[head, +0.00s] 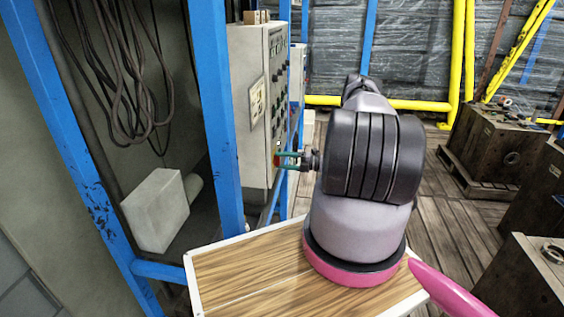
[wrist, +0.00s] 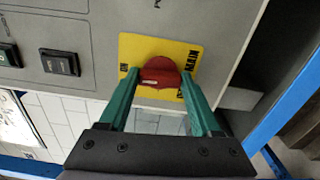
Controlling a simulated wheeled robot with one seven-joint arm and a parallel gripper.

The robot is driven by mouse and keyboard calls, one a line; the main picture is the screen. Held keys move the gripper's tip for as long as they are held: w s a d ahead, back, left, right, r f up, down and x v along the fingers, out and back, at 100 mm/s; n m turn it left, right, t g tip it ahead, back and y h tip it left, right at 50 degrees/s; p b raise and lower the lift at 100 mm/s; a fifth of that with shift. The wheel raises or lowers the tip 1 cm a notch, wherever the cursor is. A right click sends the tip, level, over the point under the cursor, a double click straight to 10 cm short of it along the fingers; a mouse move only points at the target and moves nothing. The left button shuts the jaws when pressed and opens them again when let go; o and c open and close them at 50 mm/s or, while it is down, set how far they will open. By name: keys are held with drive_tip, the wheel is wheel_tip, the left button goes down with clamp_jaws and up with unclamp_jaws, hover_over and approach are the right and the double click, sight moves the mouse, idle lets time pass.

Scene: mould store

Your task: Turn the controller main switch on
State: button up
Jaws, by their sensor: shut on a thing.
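The controller main switch is a red rotary knob (wrist: 160,70) on a yellow plate (wrist: 131,45) with black lettering, seen in the wrist view on a grey panel. My gripper (wrist: 158,84) has its green fingers closed on the two sides of the knob. The lettering is partly covered by the fingers and I cannot read which position the knob points to. In the head view the grey controller cabinet (head: 252,95) stands behind a blue post, and my gripper (head: 289,159) is at its right-hand face. The knob itself is mostly hidden there.
A blue upright post (head: 216,110) stands just left of the cabinet. Black push buttons (wrist: 60,64) sit beside the switch plate. A wood-topped surface (head: 240,275) lies below my arm. Dark mould blocks (head: 490,145) stand on the right, with plank floor between.

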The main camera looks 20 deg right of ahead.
drive_tip(key=shift+m, duration=0.5)
drive_tip(key=o, duration=1.4)
drive_tip(key=v, duration=1.1)
